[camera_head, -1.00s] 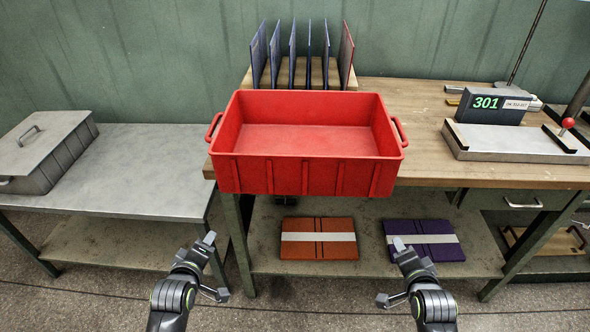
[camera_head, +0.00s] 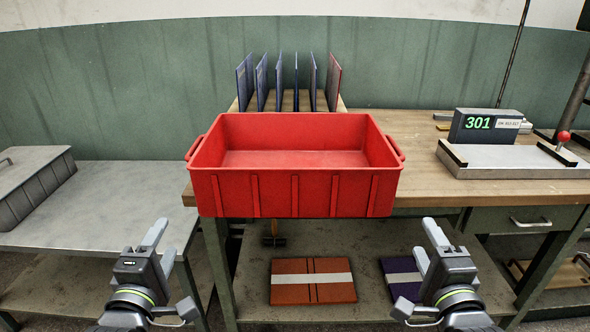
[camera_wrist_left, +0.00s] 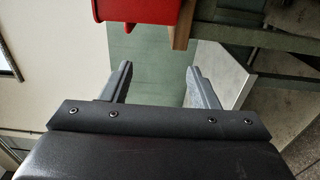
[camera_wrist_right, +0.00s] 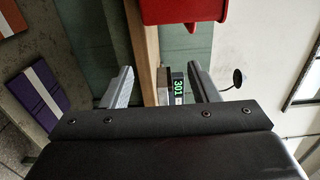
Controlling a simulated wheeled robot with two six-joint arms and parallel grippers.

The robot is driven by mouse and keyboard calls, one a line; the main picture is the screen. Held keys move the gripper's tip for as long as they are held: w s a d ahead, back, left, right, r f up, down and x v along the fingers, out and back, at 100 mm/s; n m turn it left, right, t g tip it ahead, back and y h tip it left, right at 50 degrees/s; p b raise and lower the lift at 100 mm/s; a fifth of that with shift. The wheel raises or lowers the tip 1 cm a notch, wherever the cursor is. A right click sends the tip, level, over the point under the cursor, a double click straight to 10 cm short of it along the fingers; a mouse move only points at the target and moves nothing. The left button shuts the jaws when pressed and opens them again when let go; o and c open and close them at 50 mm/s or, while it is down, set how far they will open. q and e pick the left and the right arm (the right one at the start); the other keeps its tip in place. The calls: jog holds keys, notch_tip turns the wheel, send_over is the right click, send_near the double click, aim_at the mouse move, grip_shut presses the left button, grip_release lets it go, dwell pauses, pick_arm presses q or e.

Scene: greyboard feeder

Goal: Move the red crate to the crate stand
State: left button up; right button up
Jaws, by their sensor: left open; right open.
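The red crate (camera_head: 295,190) sits upright on the wooden bench (camera_head: 420,155), its front wall at the bench's front edge. It is open-topped and looks empty, with a handle (camera_head: 195,147) at the left end and another (camera_head: 396,148) at the right. Its edge shows in the left wrist view (camera_wrist_left: 140,10) and the right wrist view (camera_wrist_right: 180,8). My left gripper (camera_head: 172,272) is open and empty, below and left of the crate. My right gripper (camera_head: 418,275) is open and empty, below and right of it. Neither touches the crate. No surface is labelled as the crate stand.
A lower grey-topped table (camera_head: 110,205) stands left, mostly clear, with a lidded grey box (camera_head: 38,185) at its far left. Upright boards in a rack (camera_head: 290,98) stand behind the crate. A 301 display (camera_head: 480,124) is right. Orange (camera_head: 290,290) and purple (camera_head: 397,290) packs lie on the lower shelf.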

aim_at(196, 189)
jog(key=w, duration=1.4)
jog(key=shift+a+f, duration=0.1)
jog(key=shift+a, duration=0.15)
pick_arm(q)
jog(key=w+d, duration=0.1)
jog(key=w, duration=1.2)
jog(key=shift+w+d, duration=0.25)
jog(key=shift+w, duration=0.15)
pick_arm(e)
jog(key=shift+s+a, duration=0.1)
jog(key=shift+a, duration=0.4)
pick_arm(q)
jog(key=shift+d, duration=0.35)
pick_arm(e)
jog(key=shift+a, duration=0.35)
pick_arm(q)
jog(key=shift+r, duration=0.1)
pick_arm(e)
jog(key=shift+r, duration=0.2)
pick_arm(q)
jog(key=shift+d+r+p, duration=0.1)
jog(key=shift+r+p, duration=0.9)
jog(key=shift+p, duration=0.05)
pick_arm(e)
jog(key=shift+a+r, duration=0.1)
jog(key=shift+r, duration=0.9)
pick_arm(q)
jog(key=shift+w, duration=0.1)
